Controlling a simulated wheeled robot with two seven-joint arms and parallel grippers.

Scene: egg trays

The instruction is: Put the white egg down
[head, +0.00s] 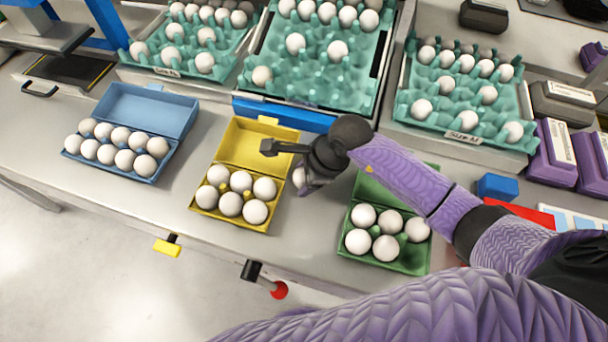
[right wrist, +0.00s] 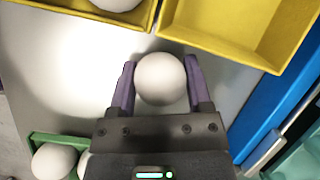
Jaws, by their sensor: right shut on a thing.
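My right gripper (head: 305,184) is shut on a white egg (head: 298,177), between the yellow carton and the green carton. In the right wrist view the egg (right wrist: 160,79) sits between the two purple fingers of the gripper (right wrist: 159,85), over the grey counter. I cannot tell how high it is. The open yellow carton (head: 256,150), left of the gripper, holds several white eggs in two rows. The open green carton (head: 409,268), to the right, holds several white eggs and its front right cup looks empty. My arm partly hides the green lid. My left gripper is not in view.
An open blue carton (head: 148,108) full of white eggs stands at the left. Teal egg trays (head: 327,80) with several eggs line the back. A blue block (head: 497,187) and purple boxes (head: 556,155) are at the right. A strip of counter (head: 315,225) between the cartons is bare.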

